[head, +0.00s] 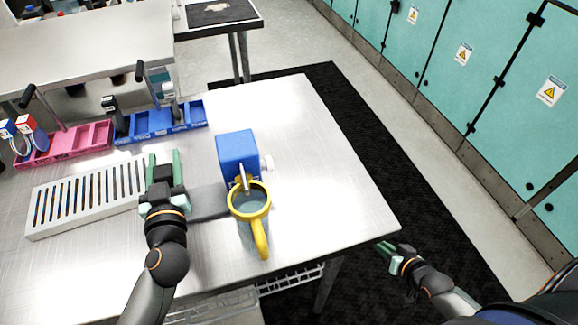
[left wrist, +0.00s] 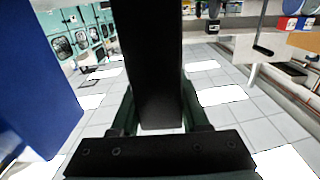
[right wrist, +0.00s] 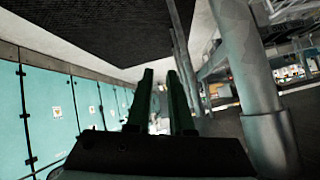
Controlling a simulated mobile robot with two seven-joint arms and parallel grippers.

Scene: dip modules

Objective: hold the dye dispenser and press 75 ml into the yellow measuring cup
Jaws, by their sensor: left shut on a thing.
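The blue box-shaped dye dispenser (head: 237,148) stands on the steel table; its blue side fills the left of the left wrist view (left wrist: 35,80). The yellow measuring cup (head: 262,235) stands in front of it, under a small spout (head: 243,178). The cup's inside looks blue-grey; I cannot read a level. My left gripper (head: 164,168) is left of the dispenser and shut on a dark bar (left wrist: 150,65). How the bar joins the dispenser is hidden. My right gripper (head: 384,250) is off the table's right edge, empty, with a narrow gap between its fingers (right wrist: 160,75).
A slotted grey rack (head: 38,228) lies left of my left gripper. Pink (head: 75,143) and blue (head: 190,118) trays with black-handled tools stand behind it. Teal lockers (head: 440,60) line the right. The table's right part is clear.

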